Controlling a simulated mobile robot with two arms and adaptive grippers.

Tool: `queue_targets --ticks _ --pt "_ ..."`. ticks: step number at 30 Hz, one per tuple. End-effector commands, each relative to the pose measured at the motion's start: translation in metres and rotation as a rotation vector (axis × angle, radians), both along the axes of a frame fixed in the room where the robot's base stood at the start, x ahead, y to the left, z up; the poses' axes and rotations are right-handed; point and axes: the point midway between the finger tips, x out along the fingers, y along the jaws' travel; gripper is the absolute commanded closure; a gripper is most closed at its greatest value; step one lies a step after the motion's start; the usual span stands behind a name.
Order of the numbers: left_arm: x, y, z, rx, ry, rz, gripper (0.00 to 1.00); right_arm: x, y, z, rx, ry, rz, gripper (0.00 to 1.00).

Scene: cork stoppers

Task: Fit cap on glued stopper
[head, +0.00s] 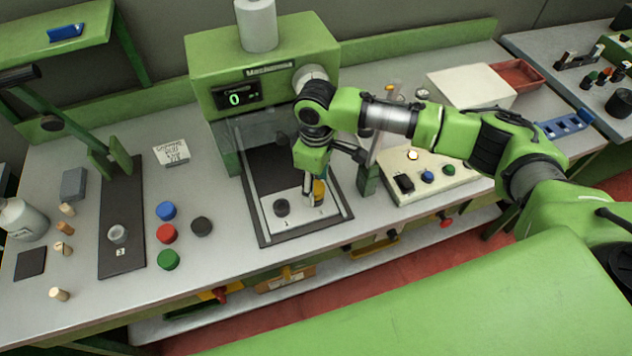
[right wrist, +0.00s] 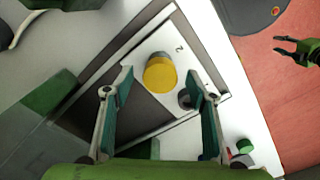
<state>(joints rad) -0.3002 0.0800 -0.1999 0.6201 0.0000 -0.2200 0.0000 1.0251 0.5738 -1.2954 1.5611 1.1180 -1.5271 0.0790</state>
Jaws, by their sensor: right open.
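My right gripper (right wrist: 165,95) is open above the white plate under the press. A yellow round cap (right wrist: 160,72) stands on the plate at the mark 2, between and slightly beyond the fingertips, with no clear contact. In the head view the yellow cap (head: 319,187) is partly hidden by the gripper. A dark round piece (head: 281,207) sits on the plate at the other mark. The white plate (head: 300,218) lies on a dark framed base. Several cork stoppers, one a light cork (head: 59,294), are at the left. Whether any cork carries glue is unclear. My left gripper (right wrist: 298,50) appears open over the floor.
Blue (head: 166,210), red (head: 166,233), green (head: 168,259) and black (head: 202,226) caps lie left of the press (head: 262,62). A black strip (head: 121,190) holds a small clear cup (head: 118,234). A control panel (head: 430,175) is at the right.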

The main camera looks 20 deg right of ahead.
Motion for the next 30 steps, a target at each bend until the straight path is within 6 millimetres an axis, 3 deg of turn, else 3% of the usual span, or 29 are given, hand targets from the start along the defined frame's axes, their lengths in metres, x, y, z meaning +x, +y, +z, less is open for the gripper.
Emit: queue_targets --ticks 5,15,21,30 --pt "-0.001 0.001 0.000 0.001 0.001 0.001 0.65 0.001 0.000 0.010 0.000 -0.001 0.000 0.48" --pt "0.000 0.000 0.000 0.000 0.000 0.000 0.65 0.001 0.000 0.078 0.002 -0.004 0.000 0.48" --pt "0.000 0.000 0.000 0.000 0.000 0.000 0.65 0.001 0.000 0.109 -0.001 -0.002 0.000 0.48" --pt "0.000 0.000 0.000 0.000 0.000 0.000 0.65 0.000 0.000 0.120 0.000 0.001 0.000 0.48"
